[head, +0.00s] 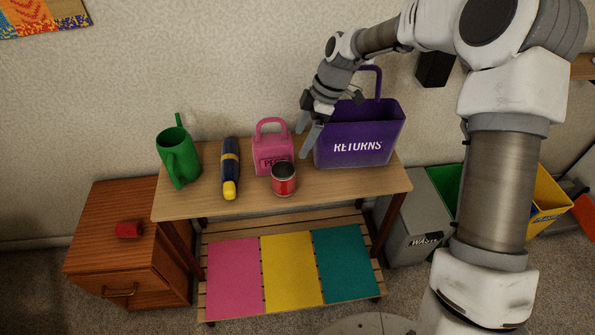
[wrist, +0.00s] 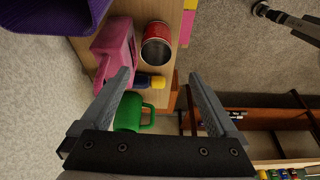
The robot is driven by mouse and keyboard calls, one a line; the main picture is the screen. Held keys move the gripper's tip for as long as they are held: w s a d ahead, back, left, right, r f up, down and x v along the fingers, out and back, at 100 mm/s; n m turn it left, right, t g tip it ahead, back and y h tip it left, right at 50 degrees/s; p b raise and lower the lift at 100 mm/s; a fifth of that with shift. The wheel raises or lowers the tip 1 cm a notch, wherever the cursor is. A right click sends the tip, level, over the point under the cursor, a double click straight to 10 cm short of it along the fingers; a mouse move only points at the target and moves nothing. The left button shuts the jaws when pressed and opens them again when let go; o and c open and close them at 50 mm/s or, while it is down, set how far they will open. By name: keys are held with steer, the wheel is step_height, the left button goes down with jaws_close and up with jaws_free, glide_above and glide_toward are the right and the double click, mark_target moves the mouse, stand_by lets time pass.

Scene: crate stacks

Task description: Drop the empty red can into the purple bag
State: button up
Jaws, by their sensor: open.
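The red can (head: 284,181) stands upright near the front edge of the wooden table. In the wrist view the can (wrist: 157,45) shows its open top and dark, empty-looking inside. The purple bag (head: 358,140), marked RETURNS, stands at the table's right end with its handle up; part of it shows at the upper left of the wrist view (wrist: 45,15). My gripper (head: 307,140) is open and empty, above the table just left of the purple bag and up and right of the can. In the wrist view, my gripper's fingers (wrist: 163,82) are spread wide.
A pink bag (head: 272,154) stands behind the can. A grey WASTE bin (head: 415,220) is right of the table. A small red object (head: 128,229) lies on the left cabinet.

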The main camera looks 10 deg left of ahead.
mark_target(280, 181)
steer(key=shift+n+y, duration=0.3)
steer(key=b+x, duration=0.1)
steer(key=x, duration=0.5)
steer(key=b+x, duration=0.2)
steer(key=x, duration=0.4)
steer(key=b+x, duration=0.2)
steer(key=x, duration=0.4)
steer(key=shift+w+f, duration=0.25)
steer(key=shift+f, duration=0.15)
steer(key=shift+d, duration=0.1)
steer(key=c, duration=1.2)
